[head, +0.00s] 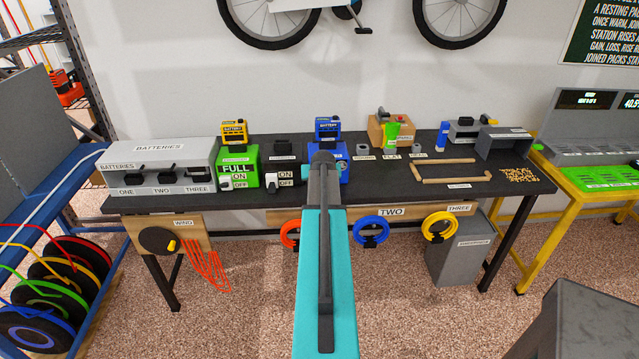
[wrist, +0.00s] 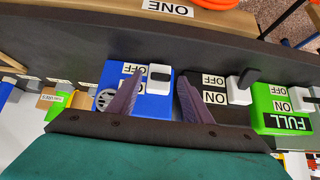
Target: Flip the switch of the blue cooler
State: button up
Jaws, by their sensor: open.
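The blue cooler (head: 343,174) stands on the dark workbench, mostly hidden behind my arm in the head view. In the wrist view the blue cooler (wrist: 150,108) shows upside down, with a round grille at its left. Its white switch (wrist: 159,80) sits beside the OFF label and an ON label partly covered by a finger. I cannot tell which way the switch is set. My gripper (wrist: 160,75) is open, its two dark fingers on either side of the switch in the picture, with no clear contact. The gripper tip is hard to make out in the head view.
To the left are a black unit with its own switch (head: 271,180) and a green FULL unit (head: 238,160). A blue battery (head: 328,126) stands behind the cooler. Coloured rings, such as the blue one (head: 371,230), hang on the bench front.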

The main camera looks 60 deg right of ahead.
jog(key=b+v, duration=0.3)
jog(key=v, duration=0.9)
jog(key=shift+s+a, duration=0.1)
dwell(0.4)
